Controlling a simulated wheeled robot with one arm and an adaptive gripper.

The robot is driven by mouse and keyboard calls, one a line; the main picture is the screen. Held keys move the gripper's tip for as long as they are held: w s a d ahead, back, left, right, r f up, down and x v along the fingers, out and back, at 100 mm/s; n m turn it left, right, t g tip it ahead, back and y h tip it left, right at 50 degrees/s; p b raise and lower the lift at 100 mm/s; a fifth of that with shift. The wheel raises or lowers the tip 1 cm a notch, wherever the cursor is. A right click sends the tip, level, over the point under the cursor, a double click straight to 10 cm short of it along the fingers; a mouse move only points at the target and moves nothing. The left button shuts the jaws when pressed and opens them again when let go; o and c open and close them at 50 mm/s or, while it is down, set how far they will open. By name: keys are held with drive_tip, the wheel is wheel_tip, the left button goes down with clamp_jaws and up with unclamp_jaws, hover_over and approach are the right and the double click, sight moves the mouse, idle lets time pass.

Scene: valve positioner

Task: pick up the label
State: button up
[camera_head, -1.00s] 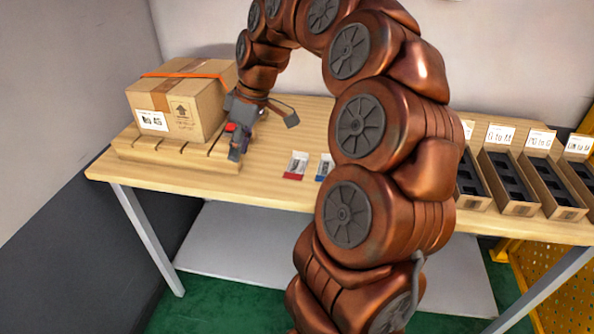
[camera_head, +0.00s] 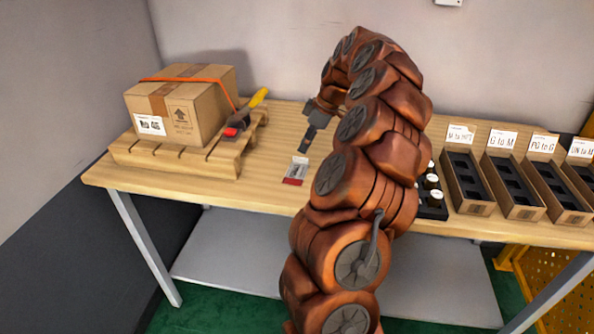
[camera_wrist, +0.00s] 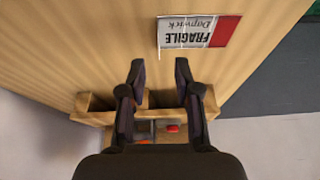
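A small white label with a red strip (camera_head: 296,171) lies flat on the wooden table, right of the pallet. In the wrist view the label (camera_wrist: 198,31) reads "FRAGILE" upside down, with its red end to the right. My gripper (camera_head: 304,148) is above the table just behind the label in the head view. In the wrist view my gripper (camera_wrist: 160,70) is open, with nothing between its two dark fingers. The label is ahead of the fingertips and a little to the right, apart from them.
A taped cardboard box (camera_head: 190,112) stands on a low wooden pallet (camera_head: 172,152) at the left. A tool with a yellow handle (camera_head: 258,98) and red part lies on the pallet's right end. Labelled cardboard bins (camera_head: 515,190) line the right. Dark-tray bottles (camera_head: 432,182) show beside my arm.

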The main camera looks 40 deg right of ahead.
sight(297, 163)
drive_tip(key=shift+s+p+x, duration=0.15)
drive_tip(key=shift+p+x, duration=0.15)
drive_tip(key=shift+x, duration=1)
drive_tip(key=shift+s+p+x, duration=0.15)
drive_tip(key=shift+p+x, duration=0.15)
drive_tip(key=shift+x, duration=0.95)
drive_tip(key=shift+d+f, duration=0.15)
drive_tip(key=shift+d, duration=0.05)
clamp_jaws()
